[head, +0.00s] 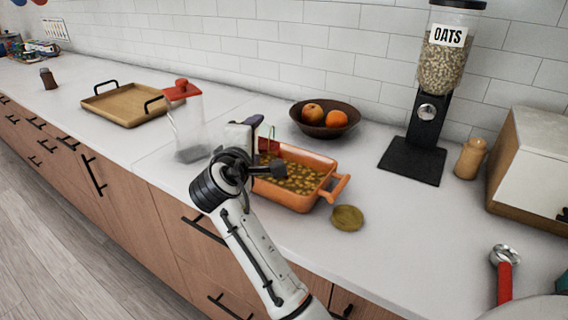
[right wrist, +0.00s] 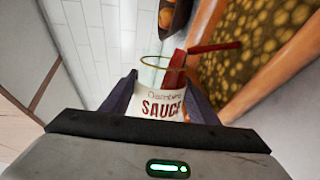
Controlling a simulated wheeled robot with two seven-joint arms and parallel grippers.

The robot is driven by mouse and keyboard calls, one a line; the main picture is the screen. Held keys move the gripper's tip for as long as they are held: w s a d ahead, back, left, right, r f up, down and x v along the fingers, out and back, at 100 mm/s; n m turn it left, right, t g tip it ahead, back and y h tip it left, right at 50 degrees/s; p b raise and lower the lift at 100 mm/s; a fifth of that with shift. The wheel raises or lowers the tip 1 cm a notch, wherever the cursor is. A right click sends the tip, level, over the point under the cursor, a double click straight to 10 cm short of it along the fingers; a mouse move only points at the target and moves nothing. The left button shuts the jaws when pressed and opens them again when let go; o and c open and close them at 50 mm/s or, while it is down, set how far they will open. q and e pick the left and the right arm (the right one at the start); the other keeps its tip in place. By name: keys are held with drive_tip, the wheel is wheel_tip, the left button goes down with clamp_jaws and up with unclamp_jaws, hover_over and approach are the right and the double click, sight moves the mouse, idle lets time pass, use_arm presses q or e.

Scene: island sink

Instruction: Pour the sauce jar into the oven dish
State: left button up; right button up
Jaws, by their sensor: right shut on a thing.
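My right gripper (head: 262,150) is shut on the sauce jar, a glass jar with a white SAUCE label (right wrist: 160,103) in the right wrist view. The jar is held tilted above the left part of the orange oven dish (head: 288,198), its rim towards the dish. Red sauce shows inside the glass, and a red strip (right wrist: 213,47) reaches from the mouth over the dish. The dish holds yellowish-brown pieces and also shows in the right wrist view (right wrist: 285,90). In the head view the gripper and wrist hide much of the jar. My left gripper is not in view.
A round olive-gold lid (head: 347,217) lies right of the dish. A fruit bowl (head: 325,128) and oats dispenser (head: 415,150) stand behind. A clear red-topped pitcher (head: 187,125) and wooden tray (head: 125,103) are left. Counter in front of the dispenser is clear.

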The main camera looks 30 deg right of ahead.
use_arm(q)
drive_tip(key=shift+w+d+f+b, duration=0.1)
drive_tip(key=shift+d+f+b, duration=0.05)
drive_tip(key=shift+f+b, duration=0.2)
use_arm(e)
drive_tip(key=shift+s+d+f+m, duration=0.1)
drive_tip(key=shift+d+f+m, duration=0.1)
drive_tip(key=shift+m, duration=0.4)
idle(0.7)
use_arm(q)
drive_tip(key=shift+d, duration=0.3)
use_arm(e)
drive_tip(key=shift+s+d+r+m+t+y, duration=0.15)
drive_tip(key=shift+s+r+m+t+y, duration=0.1)
drive_tip(key=shift+m, duration=0.35)
drive_tip(key=shift+s+d+r+m+t+y, duration=0.15)
drive_tip(key=shift+r+m, duration=0.1)
drive_tip(key=shift+m, duration=0.35)
idle(1.8)
